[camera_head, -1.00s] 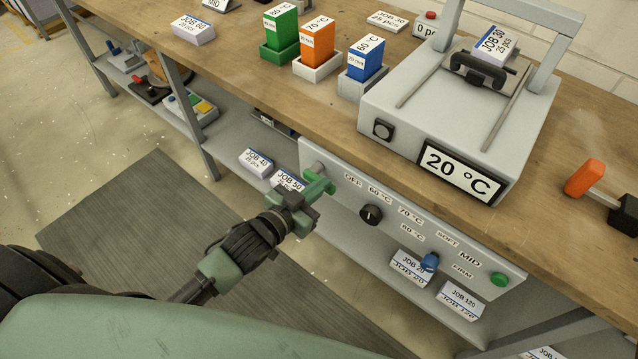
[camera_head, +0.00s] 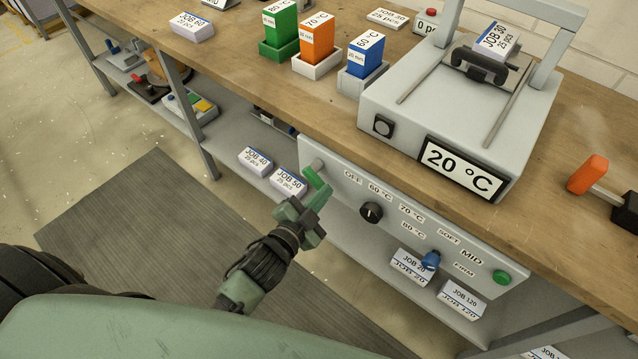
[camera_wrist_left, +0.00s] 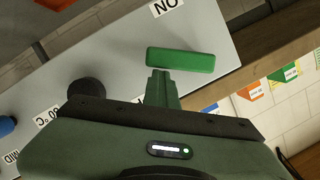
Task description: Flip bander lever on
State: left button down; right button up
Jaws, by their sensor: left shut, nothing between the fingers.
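The bander lever is a green bar (camera_head: 315,178) at the left end of the grey control panel (camera_head: 330,160) under the table edge. In the left wrist view the green bar (camera_wrist_left: 185,60) lies across, just beyond the fingertips, near a label that reads ON upside down (camera_wrist_left: 166,6). My left gripper (camera_head: 322,194) is shut and empty, its fingers (camera_wrist_left: 164,78) pointing at the bar's near side. They look very close to it; I cannot tell whether they touch. My right gripper is not in view.
A black dial (camera_head: 371,212), a blue knob (camera_head: 431,260) and a green button (camera_head: 501,278) sit along the panel to the right. The grey machine (camera_head: 400,110) with the 20 °C display stands on the table above. Job stacks (camera_head: 289,183) lie on the shelf below.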

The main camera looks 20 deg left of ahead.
pick_arm(q)
jog(key=shift+w+a+f+m+t+y+b, duration=0.15)
jog(key=shift+a+f+m+b, duration=0.25)
jog(key=shift+f, duration=0.45)
jog(key=shift+w+a+f+m+t+y+b, duration=0.1)
jog(key=shift+w+a+f+m+y+b, duration=0.1)
jog(key=shift+a+f+m, duration=0.5)
jog(key=shift+w+a+f+m+t+y+b, duration=0.15)
jog(key=shift+a+f+m+b, duration=0.15)
jog(key=shift+f, duration=0.65)
jog(key=shift+a, duration=0.2)
jog(key=shift+d, duration=0.1)
